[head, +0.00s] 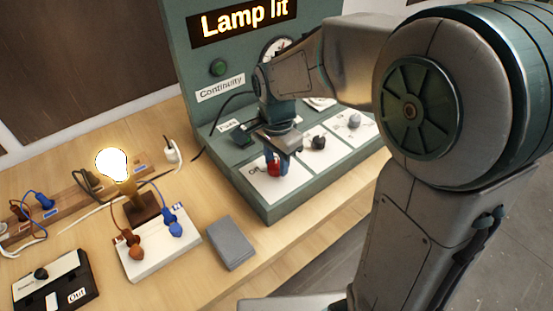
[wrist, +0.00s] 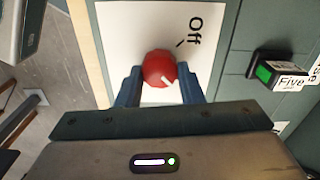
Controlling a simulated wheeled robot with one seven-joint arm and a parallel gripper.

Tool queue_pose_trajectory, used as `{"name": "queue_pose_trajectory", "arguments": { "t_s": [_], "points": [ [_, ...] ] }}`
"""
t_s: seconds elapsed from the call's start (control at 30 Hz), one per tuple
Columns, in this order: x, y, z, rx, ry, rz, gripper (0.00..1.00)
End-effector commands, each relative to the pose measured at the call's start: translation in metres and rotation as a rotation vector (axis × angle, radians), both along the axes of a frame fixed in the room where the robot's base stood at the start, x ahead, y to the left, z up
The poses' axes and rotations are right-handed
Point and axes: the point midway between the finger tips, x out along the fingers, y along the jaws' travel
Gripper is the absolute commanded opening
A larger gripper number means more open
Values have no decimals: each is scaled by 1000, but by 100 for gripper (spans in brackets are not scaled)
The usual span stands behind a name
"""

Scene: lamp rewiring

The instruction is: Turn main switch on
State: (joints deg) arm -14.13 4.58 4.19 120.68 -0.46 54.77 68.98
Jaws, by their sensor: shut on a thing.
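The main switch is a red knob (wrist: 160,68) on a white plate (wrist: 122,28) with the word "Off" (wrist: 195,23) printed beside it. Its white pointer mark is turned away from that word. My gripper (wrist: 160,88) is shut on the red knob, with a blue finger on each side. The head view shows the gripper (head: 277,163) reaching down to the red knob (head: 273,168) at the front left of the green console (head: 205,165). The display (head: 244,18) reads "Lamp lit", and the bulb (head: 113,164) glows.
A black knob (head: 318,142) and a grey knob (head: 354,121) sit to the right on the same panel. A white terminal block (head: 155,258) with brown and blue plugs, a grey box (head: 231,243) and a black switch box (head: 75,288) lie on the wooden table (head: 200,286).

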Motion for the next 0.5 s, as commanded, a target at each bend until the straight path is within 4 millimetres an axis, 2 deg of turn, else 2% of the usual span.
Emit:
{"name": "queue_pose_trajectory", "arguments": {
  "t_s": [0.13, 0.17, 0.2, 0.23, 0.5],
  "points": [
    [1, 0, 1, 3, -3, -2, 11],
    [1, 0, 1, 3, -3, -2, 39],
    [1, 0, 1, 2, -2, -2, 50],
    [1, 0, 1, 2, -2, -1, 55],
    [0, 0, 1, 1, -2, 0, 55]
  ]
}}
